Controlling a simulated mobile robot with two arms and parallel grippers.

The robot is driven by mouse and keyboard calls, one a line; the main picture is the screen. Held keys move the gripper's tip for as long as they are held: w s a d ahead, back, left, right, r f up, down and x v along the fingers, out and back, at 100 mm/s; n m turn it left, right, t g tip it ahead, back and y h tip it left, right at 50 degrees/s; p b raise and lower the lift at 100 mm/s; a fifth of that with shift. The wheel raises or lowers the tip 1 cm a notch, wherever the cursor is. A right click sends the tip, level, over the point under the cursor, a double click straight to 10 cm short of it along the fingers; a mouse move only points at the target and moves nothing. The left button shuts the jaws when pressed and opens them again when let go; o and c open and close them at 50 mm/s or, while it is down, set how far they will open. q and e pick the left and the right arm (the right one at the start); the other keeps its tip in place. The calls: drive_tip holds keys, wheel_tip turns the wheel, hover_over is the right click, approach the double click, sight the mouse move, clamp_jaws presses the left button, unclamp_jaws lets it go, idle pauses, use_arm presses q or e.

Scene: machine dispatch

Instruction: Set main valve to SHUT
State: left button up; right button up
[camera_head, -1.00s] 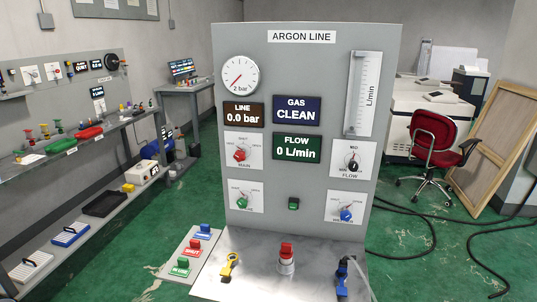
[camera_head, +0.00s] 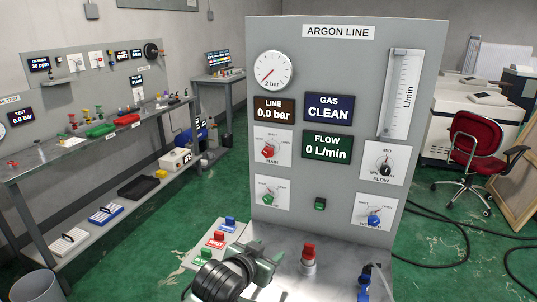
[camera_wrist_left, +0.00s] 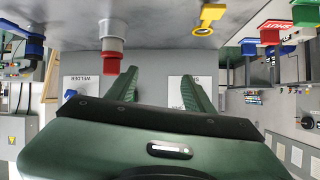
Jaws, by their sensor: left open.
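The main valve (camera_head: 269,150) is a red knob on a white plate marked MAIN, at the left of the upright grey ARGON LINE panel (camera_head: 418,160) in the head view. Its exact setting is too small to read. My left gripper (camera_head: 270,247) is below and in front of the panel, over the bench, open and apart from the knob. In the left wrist view its green fingers (camera_wrist_left: 160,78) are spread with nothing between them, facing the panel's lower part. The red knob is not visible there. My right gripper is not in view.
A red button (camera_head: 308,251) stands on the bench right of my gripper. A blue valve (camera_head: 364,285) is farther right. A yellow valve (camera_wrist_left: 208,18) shows in the left wrist view. Red, blue and green SHUT-type tags (camera_head: 216,240) lie left. The gauge (camera_head: 273,70) reads near zero.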

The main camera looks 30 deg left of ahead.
sight(267, 153)
use_arm(q)
drive_tip(key=w+a+r+n+t+y, duration=0.1)
drive_tip(key=w+a+r+t, duration=0.25)
drive_tip(key=r, duration=0.55)
drive_tip(key=w+a+r+n+t+y, duration=0.1)
drive_tip(key=w+a+r+t, duration=0.1)
drive_tip(key=w+a+r, duration=0.5)
drive_tip(key=w, duration=0.1)
drive_tip(key=w+r+p, duration=0.2)
drive_tip(key=w, duration=0.1)
drive_tip(key=shift+d+r, duration=0.1)
drive_tip(key=shift+r, duration=0.15)
drive_tip(key=shift+w, duration=0.55)
drive_tip(key=shift+f, duration=0.1)
clamp_jaws()
